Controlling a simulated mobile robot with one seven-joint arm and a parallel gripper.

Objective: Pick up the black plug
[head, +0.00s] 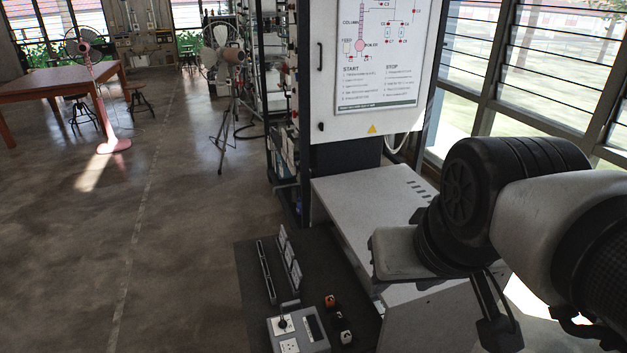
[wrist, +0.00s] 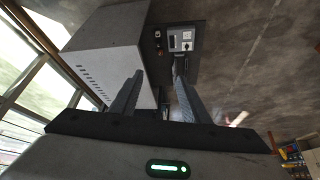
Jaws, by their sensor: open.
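A grey box (head: 312,333) with sockets stands on a dark low surface at the lower middle of the head view. A small black piece (head: 284,322), which looks like the black plug, sits on its top beside a white socket. The box also shows in the wrist view (wrist: 172,40), top centre, where the black piece (wrist: 187,46) is tiny. My gripper (wrist: 159,76) is open and empty, with its fingers apart and well short of the box. In the head view my arm is at the right and the fingers cannot be made out.
Several small plug-like pieces (head: 331,301) in orange, white and black lie right of the box. A pale bench (head: 365,205) and a cabinet with a poster (head: 378,60) stand behind. Louvred windows (head: 545,60) line the right. Open floor (head: 160,230) lies left.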

